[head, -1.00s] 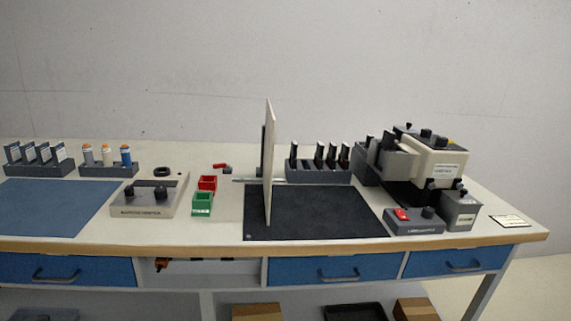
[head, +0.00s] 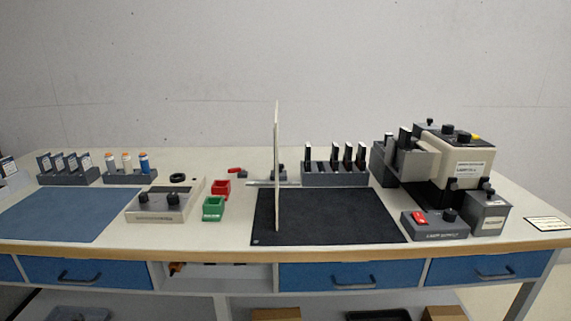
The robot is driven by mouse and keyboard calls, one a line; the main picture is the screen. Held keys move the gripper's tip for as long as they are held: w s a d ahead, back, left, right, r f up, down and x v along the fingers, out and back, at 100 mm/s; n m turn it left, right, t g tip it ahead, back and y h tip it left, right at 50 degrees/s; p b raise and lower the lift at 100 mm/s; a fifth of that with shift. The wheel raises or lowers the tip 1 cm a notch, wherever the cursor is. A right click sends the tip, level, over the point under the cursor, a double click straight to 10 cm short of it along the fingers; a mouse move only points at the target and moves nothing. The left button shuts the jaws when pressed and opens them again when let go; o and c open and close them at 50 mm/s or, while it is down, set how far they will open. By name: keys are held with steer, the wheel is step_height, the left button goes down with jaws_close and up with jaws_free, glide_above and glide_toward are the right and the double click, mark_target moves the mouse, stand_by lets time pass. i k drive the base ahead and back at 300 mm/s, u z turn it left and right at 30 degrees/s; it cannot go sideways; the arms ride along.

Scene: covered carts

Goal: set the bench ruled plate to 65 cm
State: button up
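The bench ruled plate is most likely the thin pale upright plate (head: 277,165), seen nearly edge-on at the left part of the black mat (head: 345,215). No ruling or number can be read on the plate from this angle. My gripper does not show in the head view.
The lamp housing (head: 467,158) and the lamp supply box (head: 435,225) stand at the right. A dark rack (head: 335,175) holds several slides behind the mat. Green (head: 213,209) and red (head: 221,188) bins and a control box (head: 162,205) stand left. A blue mat (head: 60,214) lies clear.

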mark_target(276, 176)
steer(key=z, duration=0.05)
steer(key=i, duration=1)
steer(key=u, duration=0.05)
